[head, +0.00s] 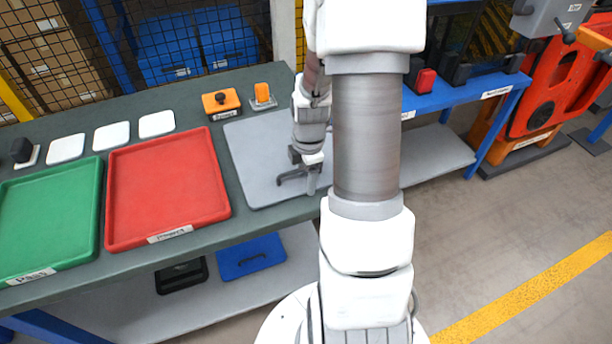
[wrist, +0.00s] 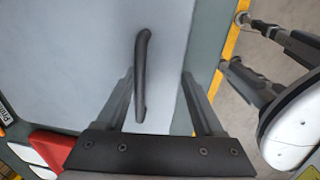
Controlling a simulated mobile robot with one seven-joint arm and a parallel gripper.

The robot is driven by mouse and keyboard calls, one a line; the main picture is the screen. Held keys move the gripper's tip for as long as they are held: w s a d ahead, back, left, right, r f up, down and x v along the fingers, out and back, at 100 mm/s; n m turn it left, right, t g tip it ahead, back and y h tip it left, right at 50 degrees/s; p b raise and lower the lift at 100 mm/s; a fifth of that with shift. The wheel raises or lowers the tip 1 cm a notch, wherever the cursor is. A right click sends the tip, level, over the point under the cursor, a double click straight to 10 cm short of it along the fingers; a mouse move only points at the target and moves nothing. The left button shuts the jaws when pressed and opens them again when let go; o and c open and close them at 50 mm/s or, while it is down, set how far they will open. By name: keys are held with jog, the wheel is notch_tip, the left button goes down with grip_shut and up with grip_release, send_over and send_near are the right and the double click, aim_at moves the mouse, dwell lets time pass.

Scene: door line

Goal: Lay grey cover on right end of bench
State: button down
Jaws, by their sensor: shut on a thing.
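The grey cover (head: 262,140) is a flat light-grey panel at the right end of the dark green-grey bench (head: 240,230). I cannot tell whether it rests fully on the bench top or hangs just above it. Its dark handle (head: 290,176) stands up near its right part. My gripper (head: 314,182) is at the handle, partly hidden by my arm in the head view. In the wrist view the cover (wrist: 75,60) fills most of the picture, and the handle (wrist: 142,75) lies between the fingers of my gripper (wrist: 158,80), which is shut on it.
A red tray (head: 165,185) and a green tray (head: 48,220) lie to the left. An orange box (head: 221,101) and an orange block (head: 263,93) stand behind the cover. A blue lid (head: 250,257) and a black lid (head: 181,276) are on the shelf below. Open floor (head: 500,240) lies right.

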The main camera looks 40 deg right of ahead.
jog(key=shift+f, duration=0.2)
grip_release()
jog(key=shift+r, duration=0.1)
notch_tip(320, 180, up, 12)
jog(key=s+p, duration=0.1)
jog(key=p, duration=0.1)
jog(key=shift+a+r, duration=0.15)
dwell(0.4)
